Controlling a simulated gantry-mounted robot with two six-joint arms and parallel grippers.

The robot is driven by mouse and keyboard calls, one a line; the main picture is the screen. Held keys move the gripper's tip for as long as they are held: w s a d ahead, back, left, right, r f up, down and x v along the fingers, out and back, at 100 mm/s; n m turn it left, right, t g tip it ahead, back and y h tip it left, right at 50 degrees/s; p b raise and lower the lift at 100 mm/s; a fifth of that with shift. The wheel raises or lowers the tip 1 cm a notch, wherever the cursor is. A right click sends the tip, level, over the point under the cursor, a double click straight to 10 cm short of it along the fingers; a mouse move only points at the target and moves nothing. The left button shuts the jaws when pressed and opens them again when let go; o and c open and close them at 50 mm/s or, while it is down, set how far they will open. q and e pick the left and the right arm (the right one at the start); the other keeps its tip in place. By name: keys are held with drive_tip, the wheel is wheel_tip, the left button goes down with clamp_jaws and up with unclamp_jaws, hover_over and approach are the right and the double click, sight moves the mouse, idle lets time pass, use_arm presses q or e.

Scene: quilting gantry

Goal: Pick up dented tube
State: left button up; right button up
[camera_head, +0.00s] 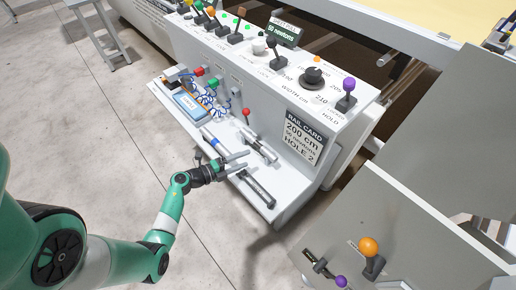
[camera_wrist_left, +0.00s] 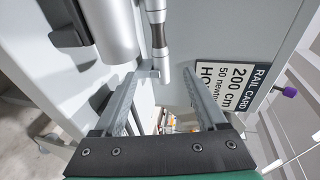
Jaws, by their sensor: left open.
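Several tubes lie on the console's front shelf. A blue-and-white tube (camera_head: 213,141), a silver tube with dark parts (camera_head: 259,146) and a dark tube (camera_head: 257,189) are the clearest. I cannot tell which one is dented. My left gripper (camera_head: 247,160) is open and empty over the shelf, between the silver tube and the dark tube. In the left wrist view, a wide silver cylinder (camera_wrist_left: 105,28) and a thin silver rod with a black band (camera_wrist_left: 158,35) lie beyond the open fingers (camera_wrist_left: 169,72). The rod's end shows near the gap between the fingertips. My right gripper is not in view.
The shelf (camera_head: 285,212) has a raised front edge. A blue device (camera_head: 189,105) and tangled blue-white cord (camera_head: 209,97) lie at its left end. A red-knobbed lever (camera_head: 246,113) stands behind the tubes. The rail card (camera_head: 302,137) is on the console front.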

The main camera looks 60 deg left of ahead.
sight(258, 145)
use_arm(q)
drive_tip(key=x, duration=0.3)
drive_tip(key=shift+b, duration=0.4)
drive_tip(key=b+x, duration=0.4)
drive_tip(key=x, duration=0.1)
drive_tip(key=shift+a, duration=0.2)
drive_tip(key=shift+w, duration=0.1)
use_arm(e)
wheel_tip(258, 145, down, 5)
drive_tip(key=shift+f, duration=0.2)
use_arm(q)
clamp_jaws()
